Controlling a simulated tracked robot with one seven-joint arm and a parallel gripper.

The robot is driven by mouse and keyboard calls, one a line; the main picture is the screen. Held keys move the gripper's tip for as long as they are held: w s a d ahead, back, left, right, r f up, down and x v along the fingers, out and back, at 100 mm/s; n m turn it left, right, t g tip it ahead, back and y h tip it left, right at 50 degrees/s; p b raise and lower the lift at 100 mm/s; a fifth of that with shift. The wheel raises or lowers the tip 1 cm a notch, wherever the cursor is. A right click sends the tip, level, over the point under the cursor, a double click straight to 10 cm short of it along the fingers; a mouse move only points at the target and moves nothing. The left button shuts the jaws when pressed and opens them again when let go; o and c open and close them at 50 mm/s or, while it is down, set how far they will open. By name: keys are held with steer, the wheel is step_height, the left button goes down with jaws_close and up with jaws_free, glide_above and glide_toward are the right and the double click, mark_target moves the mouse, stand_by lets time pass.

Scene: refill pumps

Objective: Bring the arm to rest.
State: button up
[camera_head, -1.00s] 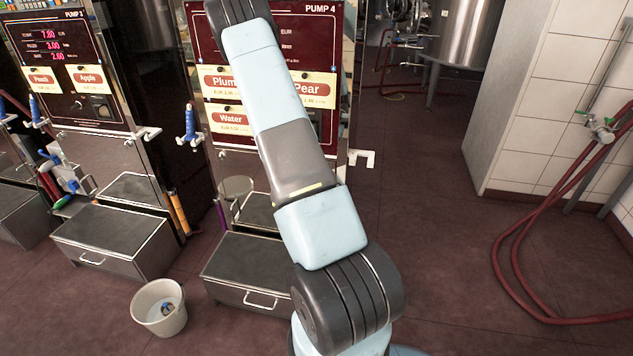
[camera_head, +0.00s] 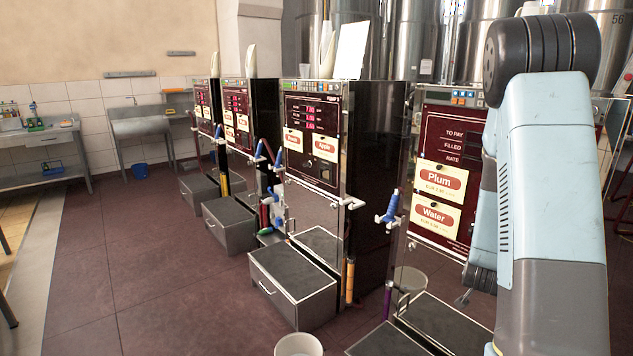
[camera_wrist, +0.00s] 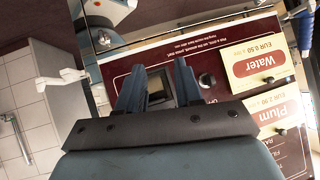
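My arm (camera_head: 550,180) stands upright at the right of the head view, bent at a dark joint near the top. It hides part of the right-hand pump. My gripper shows in the wrist view (camera_wrist: 158,78), with two blue-grey fingers apart and nothing between them. Behind the fingers is the dark red panel (camera_wrist: 222,62) of the pump with the Plum and Water labels, seen upside down. A dark square recess in the panel shows between the fingers. I cannot tell the exact gap to the panel. In the head view the gripper is mostly hidden behind my arm.
A row of pumps (camera_head: 312,140) runs back to the left, with metal step boxes (camera_head: 292,285) before them. A blue nozzle (camera_head: 390,207) hangs beside the right-hand pump. A white bucket (camera_head: 298,345) stands at the bottom edge. The floor (camera_head: 160,270) at left is clear.

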steer(key=s+a+r+n+y, duration=0.2)
steer(key=s+a+r+y, duration=0.1)
steer(key=a+r, duration=0.55)
steer(key=s+a+r+n+y, duration=0.2)
steer(key=s+a+r+n, duration=0.1)
steer(key=a+r, duration=0.5)
steer(key=s+a+r+n+g, duration=0.1)
steer(key=s+a+r+n, duration=0.1)
steer(key=s+r, duration=0.4)
steer(key=s+a+r+n+g+y, duration=0.1)
steer(key=s+a+r, duration=0.3)
steer(key=s, duration=1)
step_height(320, 180, up, 2)
steer(key=shift+a+r+n+g, duration=0.1)
steer(key=shift+a+n+g, duration=0.25)
steer(key=shift+n, duration=0.45)
steer(key=shift+s, duration=0.1)
